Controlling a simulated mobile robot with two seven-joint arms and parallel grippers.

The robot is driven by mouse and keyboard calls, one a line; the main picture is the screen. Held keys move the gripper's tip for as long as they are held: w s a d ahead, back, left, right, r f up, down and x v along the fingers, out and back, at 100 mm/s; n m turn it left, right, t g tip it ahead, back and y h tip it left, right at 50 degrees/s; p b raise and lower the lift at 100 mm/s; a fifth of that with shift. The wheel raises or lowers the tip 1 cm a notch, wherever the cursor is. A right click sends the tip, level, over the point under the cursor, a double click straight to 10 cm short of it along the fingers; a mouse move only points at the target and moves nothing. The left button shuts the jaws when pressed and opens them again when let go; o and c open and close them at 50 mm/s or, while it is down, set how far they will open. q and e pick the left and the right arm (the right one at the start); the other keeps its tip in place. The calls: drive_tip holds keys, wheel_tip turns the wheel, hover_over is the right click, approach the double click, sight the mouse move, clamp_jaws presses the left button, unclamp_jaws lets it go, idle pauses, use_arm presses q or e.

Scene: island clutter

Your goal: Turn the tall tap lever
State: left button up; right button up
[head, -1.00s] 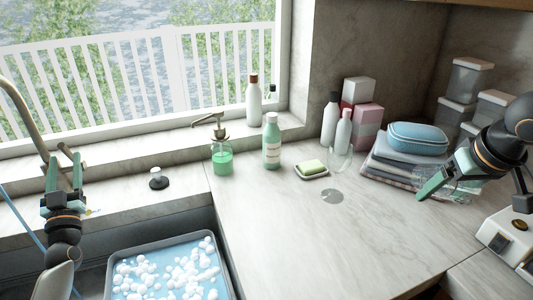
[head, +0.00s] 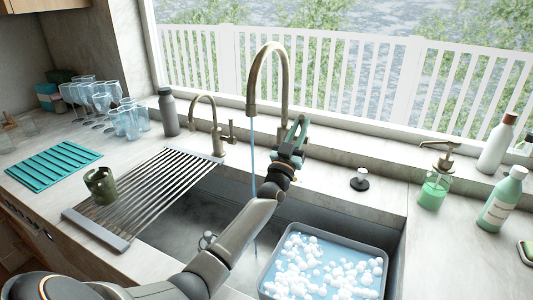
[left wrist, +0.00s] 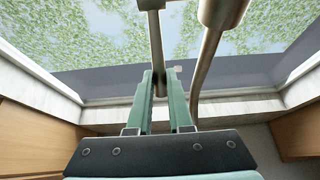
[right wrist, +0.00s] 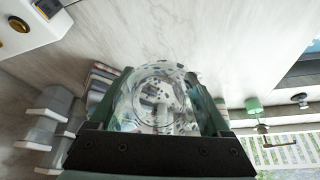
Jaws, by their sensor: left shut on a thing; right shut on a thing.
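The tall tap (head: 268,50) is a brushed-metal gooseneck behind the sink, with a blue stream of water falling from its spout. My left gripper (head: 297,132) is beside its base on the right, with green fingers pointing up and away. In the left wrist view the fingers (left wrist: 160,85) are shut on the tall tap lever (left wrist: 156,50), a metal rod between them. The tap's pipe (left wrist: 195,75) passes just right of the fingers. My right gripper (right wrist: 160,95) is shut on a clear glass vessel (right wrist: 155,90) and is outside the head view.
A smaller tap (head: 215,125) stands left of the tall one. A grey basin (head: 385,245) with white foam sits in the sink. A drying rack (head: 150,195) spans the sink's left side. A soap dispenser (head: 434,188) and bottles (head: 500,200) stand on the right. Glasses (head: 105,100) crowd the back left.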

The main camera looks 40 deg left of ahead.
use_arm(q)
clamp_jaws()
drive_tip(key=shift+w+r, duration=0.2)
drive_tip(key=shift+r, duration=0.05)
drive_tip(key=shift+w+a+r+g+h, duration=0.1)
drive_tip(key=shift+w+r+g+h, duration=0.1)
drive_tip(key=shift+w+g, duration=0.35)
drive_tip(key=shift+w+a+r+g+h, duration=0.1)
drive_tip(key=shift+w+r+g+h, duration=0.1)
drive_tip(key=shift+g, duration=0.55)
drive_tip(key=shift+w+a+r+g+h, duration=0.1)
drive_tip(key=shift+w+r+g+h, duration=0.1)
drive_tip(key=shift+w+g, duration=0.35)
drive_tip(key=shift+w+a+r+g+h, duration=0.1)
drive_tip(key=shift+w+g+h, duration=0.2)
drive_tip(key=shift+g, duration=0.35)
drive_tip(key=shift+o, duration=0.9)
unclamp_jaws()
drive_tip(key=shift+w+f, duration=0.15)
drive_tip(key=o, duration=0.5)
